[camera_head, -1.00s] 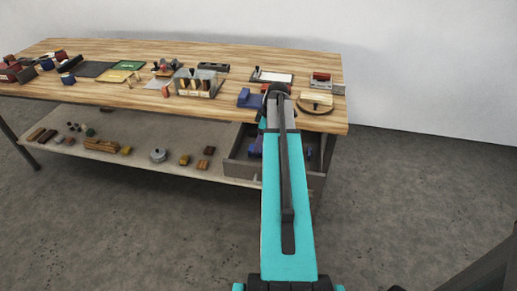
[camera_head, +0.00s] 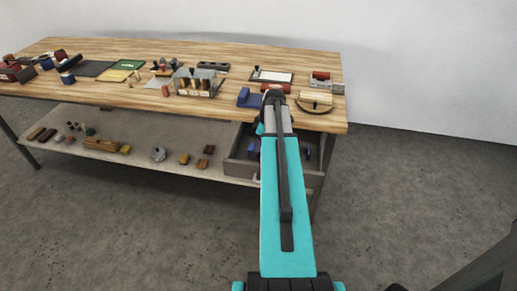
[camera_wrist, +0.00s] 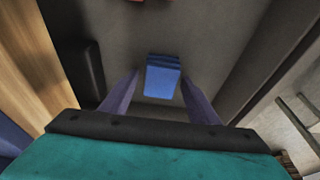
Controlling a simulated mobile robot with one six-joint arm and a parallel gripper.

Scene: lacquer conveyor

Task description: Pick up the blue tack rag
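The blue tack rag (camera_wrist: 162,79) looks like a small folded, layered blue block and lies on the grey drawer floor in the wrist view. My gripper (camera_wrist: 160,88) is open, with one finger on each side of the rag in that view and visible gaps between. I cannot tell how high the fingers are above it. In the head view my arm hides the gripper. The open drawer (camera_head: 238,169) shows blue items on either side of my arm; I cannot tell which is the rag.
A black object (camera_wrist: 83,72) is left of my gripper in the wrist view. A red thing (camera_wrist: 150,1) is cut off at the top edge. The wooden tabletop (camera_head: 220,108) overhangs the drawer and holds many items. The lower shelf (camera_head: 120,158) also holds several items.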

